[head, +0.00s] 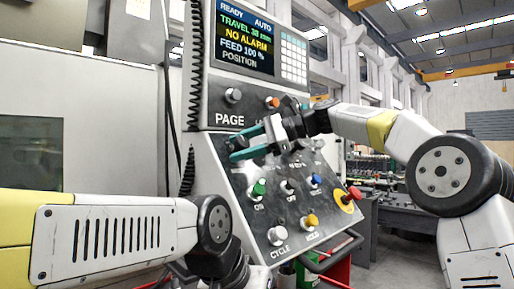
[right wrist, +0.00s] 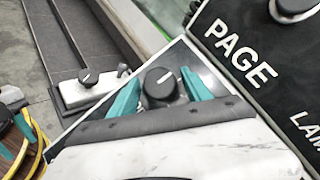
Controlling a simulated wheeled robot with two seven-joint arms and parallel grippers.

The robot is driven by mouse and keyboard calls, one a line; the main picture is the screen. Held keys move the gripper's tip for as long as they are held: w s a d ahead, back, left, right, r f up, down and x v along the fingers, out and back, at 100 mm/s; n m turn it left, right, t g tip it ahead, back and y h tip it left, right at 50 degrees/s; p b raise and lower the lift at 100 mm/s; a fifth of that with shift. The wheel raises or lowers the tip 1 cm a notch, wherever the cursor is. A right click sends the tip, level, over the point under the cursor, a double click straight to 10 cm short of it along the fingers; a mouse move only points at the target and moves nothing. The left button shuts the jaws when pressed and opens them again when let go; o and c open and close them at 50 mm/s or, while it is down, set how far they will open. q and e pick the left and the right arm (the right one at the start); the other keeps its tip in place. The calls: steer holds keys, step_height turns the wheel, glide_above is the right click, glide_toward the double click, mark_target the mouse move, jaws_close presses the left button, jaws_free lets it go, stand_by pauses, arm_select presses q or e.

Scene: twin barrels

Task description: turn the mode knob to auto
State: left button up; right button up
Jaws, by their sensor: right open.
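A slanted control panel (head: 235,185) fills the middle of the head view. My right gripper (head: 243,146) is open over its upper left part, its teal fingers pointing left. In the right wrist view, a round black knob (right wrist: 160,85) with a white pointer line shows between the teal fingers (right wrist: 162,97). Its pointer slants up and right. Contact with the fingers cannot be told. No mode label is readable, so I cannot confirm that this is the mode knob. My left arm comes in at lower left; its fingers do not show.
A screen (head: 245,35) above reads READY, AUTO and NO ALARM. Lower on the panel are a green knob (head: 259,187), a blue knob (head: 314,181), a yellow button (head: 311,220) and a red button (head: 354,192). A grey PAGE knob (head: 233,95) sits above my right gripper.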

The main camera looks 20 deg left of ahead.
steer(key=shift+d, duration=0.1)
steer(key=v, duration=0.7)
steer(key=shift+d, duration=0.35)
steer(key=s+d+f+n+t+h, duration=0.2)
steer(key=s+d+f+h, duration=0.2)
steer(key=s+d+f, duration=0.3)
steer(key=s+d+f+n+t+h, duration=0.3)
steer(key=s+d+f, duration=0.4)
steer(key=d+f, duration=0.7)
steer(key=s+d+f+n+t+h, duration=0.3)
steer(key=s+d+f, duration=0.4)
steer(key=d+f, duration=0.4)
steer(key=shift+s+f+h, duration=0.2)
steer(key=shift+f+h, duration=0.05)
steer(key=shift+h, duration=0.65)
steer(key=shift+d, duration=0.15)
